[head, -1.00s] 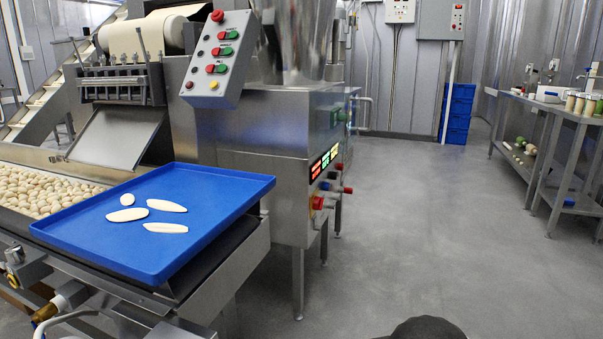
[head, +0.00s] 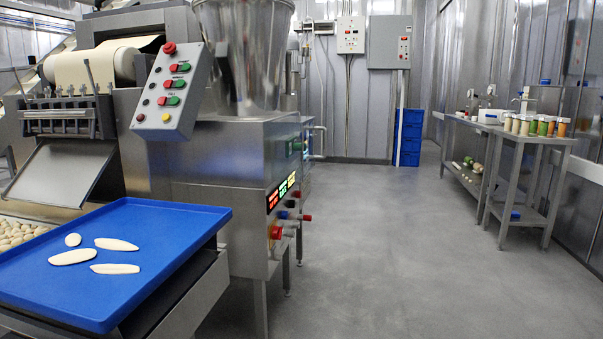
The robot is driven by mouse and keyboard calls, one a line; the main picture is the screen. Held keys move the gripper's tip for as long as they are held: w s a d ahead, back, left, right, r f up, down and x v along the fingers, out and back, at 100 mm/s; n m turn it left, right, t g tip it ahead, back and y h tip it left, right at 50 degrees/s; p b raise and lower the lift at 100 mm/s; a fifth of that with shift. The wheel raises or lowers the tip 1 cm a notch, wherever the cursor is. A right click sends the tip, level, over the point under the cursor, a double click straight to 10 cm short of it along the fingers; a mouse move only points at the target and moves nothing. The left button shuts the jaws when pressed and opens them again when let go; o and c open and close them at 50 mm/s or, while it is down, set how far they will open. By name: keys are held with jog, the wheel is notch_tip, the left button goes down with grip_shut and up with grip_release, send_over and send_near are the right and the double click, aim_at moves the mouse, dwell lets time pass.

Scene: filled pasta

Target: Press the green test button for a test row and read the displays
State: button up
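The grey control panel (head: 169,92) is tilted on the machine at the upper left. It carries several red and green buttons, a yellow button (head: 166,117) and a red mushroom button (head: 169,48). The green buttons (head: 174,100) sit beside red ones; their labels are too small to read. Displays (head: 273,199) in red, green and yellow glow on the machine's right side; their digits are not legible. Below them are red knobs (head: 276,232). My gripper is not in view.
A blue tray (head: 170,225) holding several pale pasta pieces (head: 116,244) juts out in front of the machine. Grey floor (head: 390,250) is clear in the middle and right. A metal bench (head: 530,138) with jars stands along the right wall. Blue crates (head: 408,135) stack at the back.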

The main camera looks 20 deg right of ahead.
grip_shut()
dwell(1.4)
